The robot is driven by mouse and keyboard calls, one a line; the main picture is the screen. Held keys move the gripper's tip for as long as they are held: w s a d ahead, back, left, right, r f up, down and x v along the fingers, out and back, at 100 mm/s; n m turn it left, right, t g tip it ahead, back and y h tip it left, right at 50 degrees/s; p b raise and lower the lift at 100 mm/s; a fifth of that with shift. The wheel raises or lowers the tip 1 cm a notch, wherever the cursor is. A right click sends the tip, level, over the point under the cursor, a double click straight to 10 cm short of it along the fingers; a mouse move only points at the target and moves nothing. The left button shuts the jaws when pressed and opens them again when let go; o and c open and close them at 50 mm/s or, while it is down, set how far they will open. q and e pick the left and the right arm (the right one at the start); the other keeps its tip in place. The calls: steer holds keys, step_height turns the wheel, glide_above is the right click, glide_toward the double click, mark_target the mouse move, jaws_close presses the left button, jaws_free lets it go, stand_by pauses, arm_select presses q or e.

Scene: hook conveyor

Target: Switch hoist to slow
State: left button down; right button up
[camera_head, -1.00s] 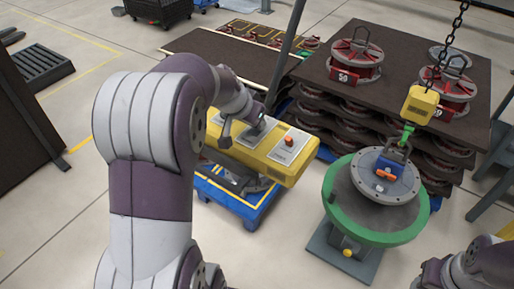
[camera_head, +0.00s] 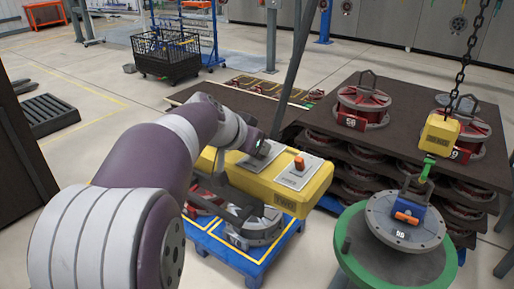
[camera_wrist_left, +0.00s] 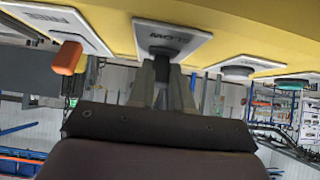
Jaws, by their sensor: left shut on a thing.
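A yellow control box (camera_head: 270,184) stands at mid-picture in the head view. One of its pale plates carries an orange switch (camera_head: 299,163), which also shows at left in the left wrist view (camera_wrist_left: 68,58). My left gripper (camera_head: 254,147) is over the neighbouring plate. In the left wrist view that plate (camera_wrist_left: 172,38) has upside-down lettering that seems to read SLOW, and the fingers (camera_wrist_left: 162,75) are shut on its dark switch knob, mostly hidden between them. The yellow hoist block (camera_head: 439,134) hangs on a chain at right, its green hook at a grey disc weight (camera_head: 405,222). My right gripper is out of view.
The disc weight sits on a green round stand (camera_head: 352,245). A dark stacked pallet (camera_head: 440,110) with red weights is behind it. A blue pallet (camera_head: 262,265) with discs lies below the control box. A black wire cart (camera_head: 168,55) stands at the back.

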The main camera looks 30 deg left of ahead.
arm_select(q)
steer(key=shift+d+f, duration=0.1)
steer(key=shift+f, duration=0.3)
steer(key=c, duration=1.2)
jaws_free()
steer(key=shift+s, duration=0.1)
steer(key=shift+o, duration=0.8)
steer(key=shift+w+r, duration=0.1)
steer(key=shift+w, duration=0.1)
steer(key=p+v, duration=0.2)
steer(key=v, duration=1)
steer(key=shift+s+a+r+p, duration=0.2)
steer(key=shift+r+p, duration=0.05)
steer(key=shift+p, duration=0.1)
